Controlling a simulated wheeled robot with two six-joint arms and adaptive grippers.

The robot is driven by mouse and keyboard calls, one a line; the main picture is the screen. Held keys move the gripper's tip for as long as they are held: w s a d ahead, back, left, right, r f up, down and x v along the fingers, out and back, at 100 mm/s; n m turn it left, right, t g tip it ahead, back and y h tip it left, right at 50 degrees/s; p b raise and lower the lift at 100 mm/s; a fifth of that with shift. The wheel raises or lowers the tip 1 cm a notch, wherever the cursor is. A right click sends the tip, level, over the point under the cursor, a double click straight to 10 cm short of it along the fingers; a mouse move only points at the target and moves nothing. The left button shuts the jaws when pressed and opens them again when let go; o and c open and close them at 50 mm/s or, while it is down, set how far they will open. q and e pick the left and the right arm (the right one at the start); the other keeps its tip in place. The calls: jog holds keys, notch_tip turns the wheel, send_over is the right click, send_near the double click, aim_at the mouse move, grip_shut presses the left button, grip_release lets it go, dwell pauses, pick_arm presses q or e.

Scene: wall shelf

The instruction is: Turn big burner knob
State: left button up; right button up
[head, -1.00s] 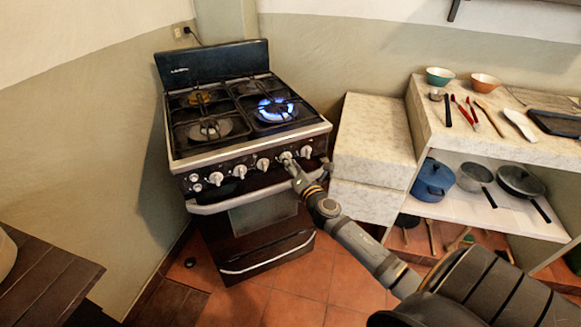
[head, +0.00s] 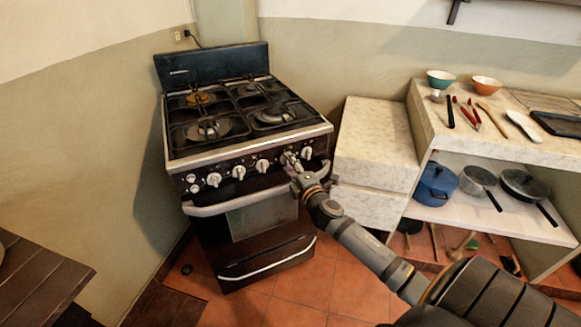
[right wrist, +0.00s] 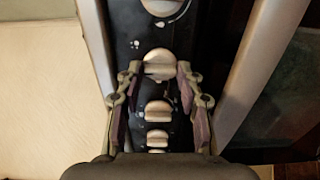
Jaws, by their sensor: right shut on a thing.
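A black gas stove (head: 232,228) stands against the wall. Its front panel has a row of silver knobs. My right gripper (head: 290,161) is at the row, at the knob second from the right. In the right wrist view, that knob (right wrist: 159,64) sits between the fingertips of my right gripper (right wrist: 158,70), which is shut on it. More knobs (right wrist: 157,110) show lower in that view, between the finger bases. The large right front burner (head: 274,115) shows no flame. My left gripper is not in view.
The oven handle bar (head: 238,202) runs just below the knobs. A stone counter block (head: 377,135) stands right of the stove. A shelf unit (head: 470,208) with pans is farther right. A dark wooden table (head: 40,283) is at the lower left.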

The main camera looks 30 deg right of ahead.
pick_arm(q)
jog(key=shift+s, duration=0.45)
pick_arm(e)
jog(key=o, duration=1.2)
jog(key=shift+c, duration=0.2)
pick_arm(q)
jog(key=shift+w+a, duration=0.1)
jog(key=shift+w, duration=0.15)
pick_arm(e)
jog(key=s+a, duration=0.1)
jog(key=s, duration=1.1)
jog(key=shift+a, duration=0.4)
